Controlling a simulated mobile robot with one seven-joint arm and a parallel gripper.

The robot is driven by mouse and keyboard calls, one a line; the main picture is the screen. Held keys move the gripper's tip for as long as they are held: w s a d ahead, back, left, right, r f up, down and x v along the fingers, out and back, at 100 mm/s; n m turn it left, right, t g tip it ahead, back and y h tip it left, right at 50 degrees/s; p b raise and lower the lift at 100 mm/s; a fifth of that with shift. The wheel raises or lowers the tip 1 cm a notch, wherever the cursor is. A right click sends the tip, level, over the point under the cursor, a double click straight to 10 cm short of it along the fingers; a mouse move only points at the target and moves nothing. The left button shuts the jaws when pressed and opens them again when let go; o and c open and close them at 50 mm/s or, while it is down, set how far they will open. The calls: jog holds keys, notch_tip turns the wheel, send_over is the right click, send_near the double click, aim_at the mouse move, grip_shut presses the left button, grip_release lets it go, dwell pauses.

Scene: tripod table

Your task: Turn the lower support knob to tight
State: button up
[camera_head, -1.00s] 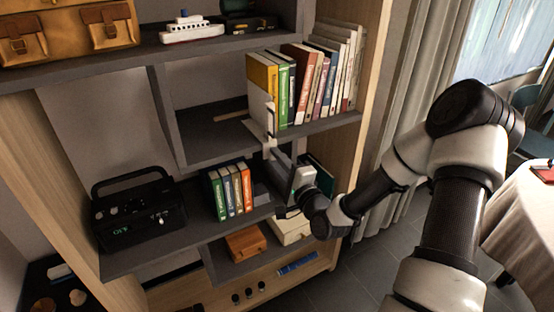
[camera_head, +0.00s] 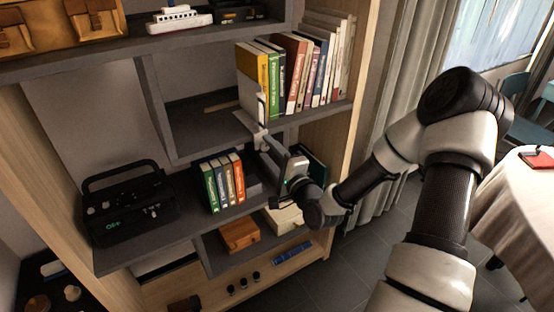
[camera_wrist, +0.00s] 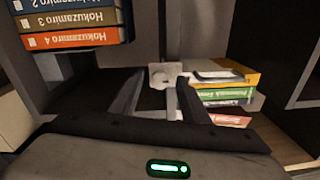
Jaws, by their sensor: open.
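A small pale knob-like piece (camera_wrist: 163,74) shows between my fingers in the wrist view, at the shelf edge. I cannot read whether it is loose or tight. In the head view a pale fitting (camera_head: 261,133) stands at the front edge below the upper row of books, partly hidden by my gripper. My gripper (camera_head: 266,143) reaches up to it from the lower right. In the wrist view my gripper (camera_wrist: 160,90) is open, one dark finger on each side of the pale piece. I cannot tell whether the fingers touch it.
A row of upright books (camera_head: 300,75) stands just above my gripper. Several coloured books (camera_head: 222,182) stand on the shelf to its left; they also show at the wrist view's top left (camera_wrist: 70,25). A black radio (camera_head: 128,205) sits further left. A curtain (camera_head: 390,100) hangs right of the bookcase.

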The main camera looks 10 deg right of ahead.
jog(key=r+p+v, duration=0.1)
jog(key=p+v, duration=0.3)
jog(key=v, duration=1.3)
jog(key=shift+f, duration=0.5)
jog(key=shift+s+d, duration=0.1)
